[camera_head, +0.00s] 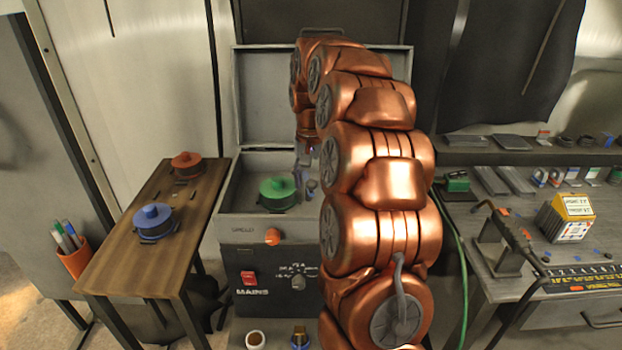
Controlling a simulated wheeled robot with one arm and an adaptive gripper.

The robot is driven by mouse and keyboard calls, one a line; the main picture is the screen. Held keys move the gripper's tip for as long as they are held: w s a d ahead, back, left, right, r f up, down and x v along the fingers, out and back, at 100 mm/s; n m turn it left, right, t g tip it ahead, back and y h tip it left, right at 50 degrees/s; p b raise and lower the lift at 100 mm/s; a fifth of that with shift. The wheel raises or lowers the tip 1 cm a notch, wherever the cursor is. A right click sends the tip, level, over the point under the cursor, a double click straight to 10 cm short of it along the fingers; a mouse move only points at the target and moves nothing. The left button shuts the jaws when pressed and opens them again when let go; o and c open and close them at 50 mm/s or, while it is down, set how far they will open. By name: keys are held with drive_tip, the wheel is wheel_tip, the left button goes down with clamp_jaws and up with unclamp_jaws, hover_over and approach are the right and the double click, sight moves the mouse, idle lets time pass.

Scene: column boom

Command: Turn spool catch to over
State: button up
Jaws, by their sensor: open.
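A grey box (228,212) stands with its lid raised at the back. An orange knob (272,237) is on its front face, beside small lettering too blurred to read for certain; it looks like the spool catch, and I cannot tell its setting. A green spool-like piece (278,190) with a knob on top sits inside the box. My gripper (308,178) hangs over the inside of the box, just right of the green piece, pointing down. It is open; its fingers are small and partly hidden by my copper arm, which also covers the box's right side.
Below is a dark panel with a red switch (249,278), a dial (298,282) and the word MAINS. A wooden table (165,239) at left holds a blue spool (153,221) and a red-orange one (186,164). A cluttered workbench (500,318) stands at right.

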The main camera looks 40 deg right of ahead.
drive_tip(key=shift+f, duration=0.1)
clamp_jaws()
idle(0.5)
